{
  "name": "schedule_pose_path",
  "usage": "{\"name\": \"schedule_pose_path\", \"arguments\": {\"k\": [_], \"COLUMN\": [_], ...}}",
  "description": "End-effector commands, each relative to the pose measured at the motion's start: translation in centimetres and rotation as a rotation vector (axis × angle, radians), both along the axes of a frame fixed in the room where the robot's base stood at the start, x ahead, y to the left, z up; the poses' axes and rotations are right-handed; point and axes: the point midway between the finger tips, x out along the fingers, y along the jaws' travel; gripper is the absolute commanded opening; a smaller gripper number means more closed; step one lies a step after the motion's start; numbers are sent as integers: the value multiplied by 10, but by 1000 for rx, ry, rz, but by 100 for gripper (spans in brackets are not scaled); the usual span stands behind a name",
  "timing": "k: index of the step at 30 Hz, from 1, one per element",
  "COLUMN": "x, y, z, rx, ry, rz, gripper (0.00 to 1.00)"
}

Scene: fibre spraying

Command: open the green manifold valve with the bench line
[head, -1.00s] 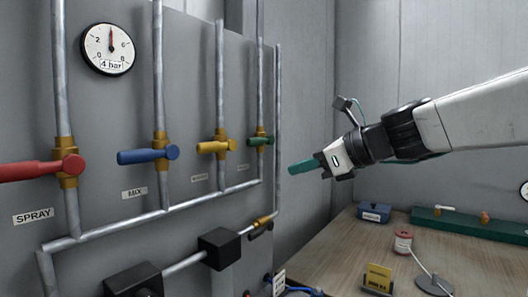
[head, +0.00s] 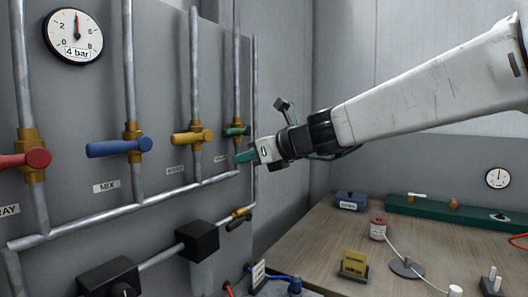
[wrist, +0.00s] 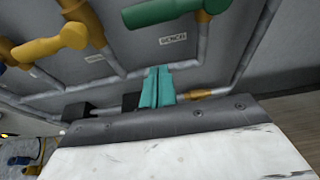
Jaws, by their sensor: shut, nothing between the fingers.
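The green valve handle (head: 237,131) sits on a brass fitting on the rightmost of several vertical pipes on the grey panel. Its lever lies crosswise to the pipe. In the wrist view the green handle (wrist: 165,11) shows at the top, above a label reading BENCH (wrist: 173,39). My gripper (head: 243,157) has teal fingers that are shut and empty, just below the green handle in the head view. In the wrist view the closed fingertips (wrist: 158,72) lie below the handle and its label, with a gap between. I cannot tell how far the fingertips are from the panel.
Yellow (head: 192,136), blue (head: 118,147) and red (head: 27,159) valve handles are to the left. A gauge (head: 73,36) reads about 4 bar. A small brass valve (head: 240,212) is below. The wooden bench (head: 325,235) at right carries several small items.

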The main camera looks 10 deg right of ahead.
Motion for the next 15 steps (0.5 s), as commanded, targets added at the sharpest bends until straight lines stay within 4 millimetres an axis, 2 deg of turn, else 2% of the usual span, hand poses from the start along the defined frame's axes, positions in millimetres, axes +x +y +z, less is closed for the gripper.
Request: {"name": "schedule_pose_path", "arguments": {"k": [2, 3, 6, 9, 15], "x": [9, 11, 10, 10, 10], "y": [14, 15, 13, 13, 12], "z": [-7, -1, 17, 27, 34], "rx": [-1, 0, 0, 0, -1], "ry": [3, -3, -4, -4, -1], "rz": [3, 2, 0, 0, -1], "gripper": [0, 0, 0, 0, 0]}}
